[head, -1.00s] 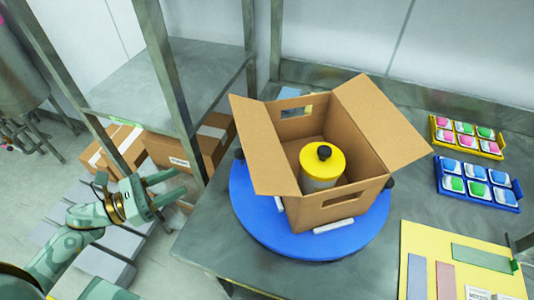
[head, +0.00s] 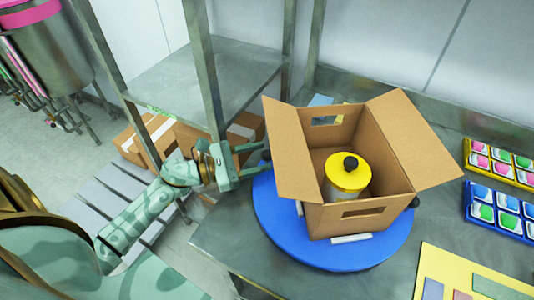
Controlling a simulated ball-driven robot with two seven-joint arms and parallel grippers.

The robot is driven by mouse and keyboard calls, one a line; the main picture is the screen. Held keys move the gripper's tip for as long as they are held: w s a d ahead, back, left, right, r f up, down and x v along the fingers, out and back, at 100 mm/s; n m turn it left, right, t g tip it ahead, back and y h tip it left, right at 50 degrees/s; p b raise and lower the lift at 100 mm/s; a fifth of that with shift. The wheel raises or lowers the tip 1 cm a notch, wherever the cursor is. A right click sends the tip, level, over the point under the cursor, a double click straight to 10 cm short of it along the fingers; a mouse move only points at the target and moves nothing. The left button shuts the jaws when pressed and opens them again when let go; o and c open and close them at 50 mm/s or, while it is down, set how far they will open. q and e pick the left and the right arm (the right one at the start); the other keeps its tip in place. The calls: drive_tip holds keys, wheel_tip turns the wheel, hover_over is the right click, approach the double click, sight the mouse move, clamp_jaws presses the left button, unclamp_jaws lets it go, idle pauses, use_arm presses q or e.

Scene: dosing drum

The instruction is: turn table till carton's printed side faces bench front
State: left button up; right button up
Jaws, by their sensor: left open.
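An open brown carton (head: 335,222) stands upright on a round blue turntable (head: 290,245) on the bench. Its flaps are spread, and its front face shows a hand hole and no print that I can make out; its far faces are hidden. A yellow-lidded drum (head: 348,178) with a black knob sits inside. Dark knobs stand at the turntable's rim, one at the left (head: 266,155) and one at the right (head: 414,202). My left gripper (head: 258,158) is open at the turntable's left edge, its fingertips close to the left knob; I cannot tell if they touch. My right gripper is out of view.
A yellow tray (head: 466,160) and a blue tray (head: 468,215) of coloured packs stand at the right. A yellow board (head: 440,262) lies at the front right. A metal rack (head: 185,85) with cartons below stands at the left, its post near my left arm.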

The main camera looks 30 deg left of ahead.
use_arm(q)
drive_tip(key=shift+x, duration=1.45)
